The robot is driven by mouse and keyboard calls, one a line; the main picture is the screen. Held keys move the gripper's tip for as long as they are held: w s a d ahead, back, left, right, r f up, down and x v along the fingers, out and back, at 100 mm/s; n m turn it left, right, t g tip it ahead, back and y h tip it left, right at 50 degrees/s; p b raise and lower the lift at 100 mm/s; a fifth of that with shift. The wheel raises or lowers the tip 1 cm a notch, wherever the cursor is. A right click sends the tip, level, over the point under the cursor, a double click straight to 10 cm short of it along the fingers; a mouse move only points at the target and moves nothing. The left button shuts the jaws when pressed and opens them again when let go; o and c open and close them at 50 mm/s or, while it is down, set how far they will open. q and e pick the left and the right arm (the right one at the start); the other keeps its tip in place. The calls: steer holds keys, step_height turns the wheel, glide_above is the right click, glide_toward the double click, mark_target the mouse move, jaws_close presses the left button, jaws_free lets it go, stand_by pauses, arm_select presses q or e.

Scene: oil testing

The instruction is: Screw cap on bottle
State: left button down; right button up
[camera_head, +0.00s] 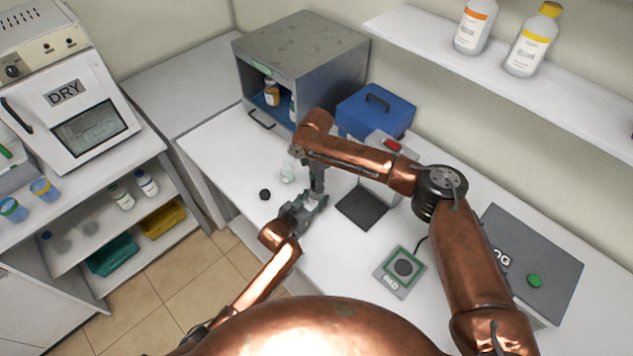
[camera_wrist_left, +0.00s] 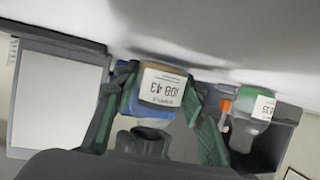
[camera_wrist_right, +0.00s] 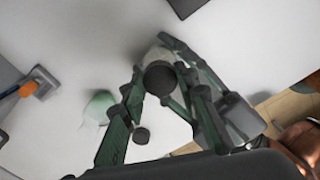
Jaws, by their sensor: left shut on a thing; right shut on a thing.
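My left gripper (camera_head: 303,211) is shut on a small pale, clear bottle (camera_head: 313,199) over the front of the white bench. It is mostly hidden by the grippers. My right gripper (camera_head: 314,192) points down from above and meets the left one at the bottle. In the right wrist view a round black cap (camera_wrist_right: 160,79) sits between the right fingertips, over the bottle (camera_wrist_right: 154,55). The right gripper is shut on the cap. I cannot tell whether the cap's thread is engaged.
A loose black cap (camera_head: 265,194) and a clear greenish vessel (camera_head: 288,173) lie nearby on the bench. A grey cabinet (camera_head: 300,50) holding bottles stands behind, beside a blue box (camera_head: 375,113). A HELD pad (camera_head: 400,270) and grey box (camera_head: 530,262) are to the right.

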jaws_close()
steer(key=m, duration=1.5)
steer(key=o, duration=0.9)
jaws_free()
steer(key=shift+o, duration=0.2)
steer(key=shift+r, duration=0.1)
step_height(320, 180, up, 12)
steer(key=shift+a, duration=0.1)
